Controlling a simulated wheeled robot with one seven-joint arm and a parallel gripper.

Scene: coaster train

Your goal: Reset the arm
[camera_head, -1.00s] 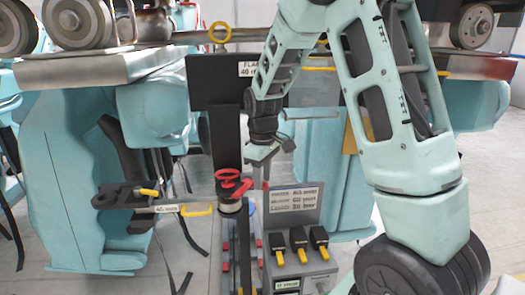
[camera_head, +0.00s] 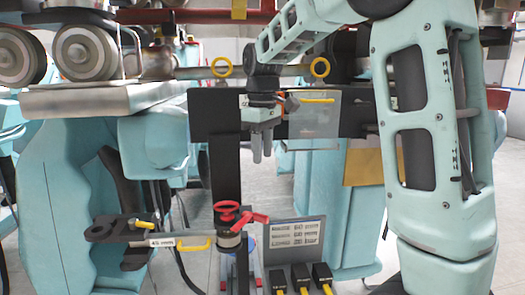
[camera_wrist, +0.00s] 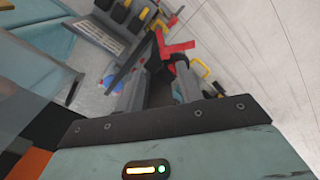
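My arm (camera_head: 425,120) comes down from the upper right of the head view. My gripper (camera_head: 262,155) hangs with its fingers pointing down, in front of the dark crossbar and above and slightly right of the red-handled post top. In the wrist view, the two grey fingers of my gripper (camera_wrist: 158,88) stand apart with a gap between them, and nothing is held. The red handle (camera_head: 228,211) sits on a dark upright post (camera_head: 225,165). In the wrist view, the red handle (camera_wrist: 176,48) shows beyond the fingertips, apart from them.
A labelled grey panel (camera_head: 297,235) with several yellow-tipped black switches stands lower right of the post. A grey clamp arm (camera_head: 165,239) with a yellow handle extends left. A clear plate (camera_head: 315,115) and yellow rings are close to my gripper. Wheels (camera_head: 85,52) and blue seats flank the space.

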